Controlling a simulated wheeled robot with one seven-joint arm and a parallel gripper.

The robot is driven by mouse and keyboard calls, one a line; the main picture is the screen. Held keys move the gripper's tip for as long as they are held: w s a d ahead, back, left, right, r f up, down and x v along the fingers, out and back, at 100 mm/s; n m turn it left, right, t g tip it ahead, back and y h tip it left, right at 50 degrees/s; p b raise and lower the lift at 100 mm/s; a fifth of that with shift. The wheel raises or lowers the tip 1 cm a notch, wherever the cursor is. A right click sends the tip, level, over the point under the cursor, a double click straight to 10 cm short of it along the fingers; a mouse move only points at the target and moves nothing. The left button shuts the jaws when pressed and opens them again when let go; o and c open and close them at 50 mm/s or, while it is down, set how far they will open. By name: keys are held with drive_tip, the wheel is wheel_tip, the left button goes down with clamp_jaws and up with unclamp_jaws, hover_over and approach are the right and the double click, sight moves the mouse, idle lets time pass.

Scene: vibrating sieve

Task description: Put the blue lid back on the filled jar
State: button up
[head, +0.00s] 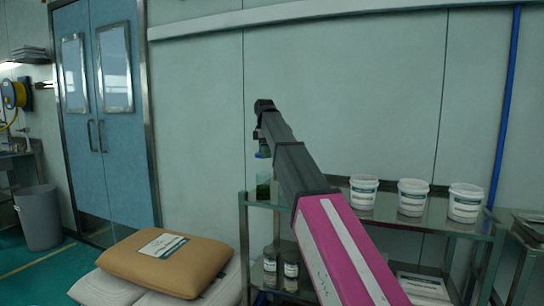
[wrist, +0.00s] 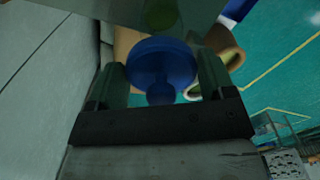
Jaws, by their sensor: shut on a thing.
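The blue lid (head: 262,154) hangs under my gripper (head: 262,143) in the head view, above the left end of the shelf. In the wrist view the lid (wrist: 163,58) is a round blue disc with a knob (wrist: 160,93). The knob is between the fingers of my gripper (wrist: 160,84), which is shut on it. The filled jar (head: 263,187) stands upright on the left end of the shelf top, with dark green contents. The lid is above the jar and apart from it. A green round shape (wrist: 160,14) beyond the lid may be the jar.
The glass-topped shelf (head: 400,212) carries several white tubs (head: 412,197) at the right. Small jars (head: 291,270) stand on its lower level. A brown sack (head: 166,263) lies on pale sacks at the left. A wall is close behind the shelf.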

wheel_tip(320, 180, down, 6)
drive_tip(key=shift+f, duration=0.2)
idle(0.7)
drive_tip(key=shift+f, duration=0.15)
idle(1.7)
drive_tip(key=o, duration=0.9)
drive_tip(key=shift+c, duration=0.2)
drive_tip(key=shift+r, duration=3.5)
drive_tip(key=shift+c, duration=0.3)
